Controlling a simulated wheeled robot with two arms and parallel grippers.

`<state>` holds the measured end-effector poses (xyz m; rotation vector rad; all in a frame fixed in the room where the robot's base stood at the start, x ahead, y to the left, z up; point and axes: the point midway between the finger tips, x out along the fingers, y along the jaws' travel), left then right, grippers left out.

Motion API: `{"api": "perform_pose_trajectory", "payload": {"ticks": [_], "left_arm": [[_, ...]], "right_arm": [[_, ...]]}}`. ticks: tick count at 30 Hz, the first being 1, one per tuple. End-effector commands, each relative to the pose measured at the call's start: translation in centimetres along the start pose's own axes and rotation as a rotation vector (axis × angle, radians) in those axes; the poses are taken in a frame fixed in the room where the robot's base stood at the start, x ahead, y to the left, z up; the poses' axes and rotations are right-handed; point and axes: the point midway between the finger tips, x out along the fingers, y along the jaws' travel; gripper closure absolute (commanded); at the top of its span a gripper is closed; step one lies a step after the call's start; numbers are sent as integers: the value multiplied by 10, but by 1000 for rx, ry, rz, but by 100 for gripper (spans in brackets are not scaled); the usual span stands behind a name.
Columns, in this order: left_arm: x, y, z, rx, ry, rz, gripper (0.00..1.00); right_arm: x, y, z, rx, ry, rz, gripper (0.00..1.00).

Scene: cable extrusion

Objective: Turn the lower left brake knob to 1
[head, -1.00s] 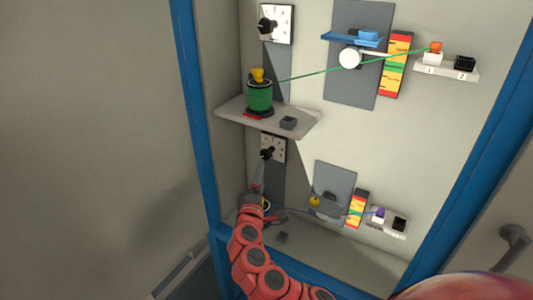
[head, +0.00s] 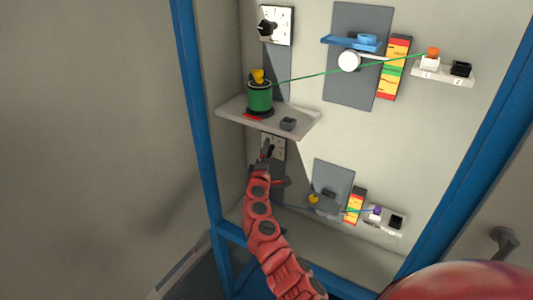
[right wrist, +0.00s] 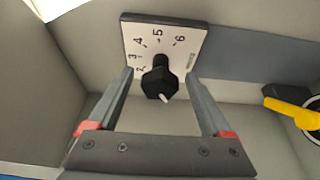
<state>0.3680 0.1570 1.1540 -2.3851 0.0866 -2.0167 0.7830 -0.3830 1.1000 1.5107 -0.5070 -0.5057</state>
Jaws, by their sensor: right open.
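The lower left brake knob (right wrist: 160,82) is black, with a white pointer mark at the lower side of its face in the right wrist view. It sits on a white dial plate (right wrist: 193,45) on which the numbers 2 to 6 show; the 1 is not visible. My right gripper (right wrist: 158,76) is open, its two fingers either side of the knob, with gaps visible. In the head view the right gripper (head: 267,153) is in front of the lower dial plate (head: 279,148) and hides much of the knob. My left gripper is not in view.
A grey shelf (head: 305,124) with a green spool (head: 260,97) juts out just above the lower dial. The upper brake dial (head: 284,24) is above it. A yellow part (right wrist: 288,111) stands right of the gripper in the wrist view. Blue frame posts (head: 197,110) bound the left.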

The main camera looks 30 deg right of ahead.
Motion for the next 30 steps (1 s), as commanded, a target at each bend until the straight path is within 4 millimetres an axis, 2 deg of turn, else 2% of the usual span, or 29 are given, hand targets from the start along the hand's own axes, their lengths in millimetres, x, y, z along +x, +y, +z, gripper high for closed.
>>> {"api": "perform_pose_trajectory", "payload": {"ticks": [10, 11, 24, 30], "left_arm": [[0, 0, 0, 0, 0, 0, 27], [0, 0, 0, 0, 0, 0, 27], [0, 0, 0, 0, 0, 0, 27], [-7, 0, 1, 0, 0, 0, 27]], "right_arm": [[3, -1, 0, 0, 1, -2, 17], [3, -1, 0, 0, 1, -2, 20], [2, -1, 0, 0, 0, -2, 100], [2, -4, 0, 12, 1, 3, 100]]}}
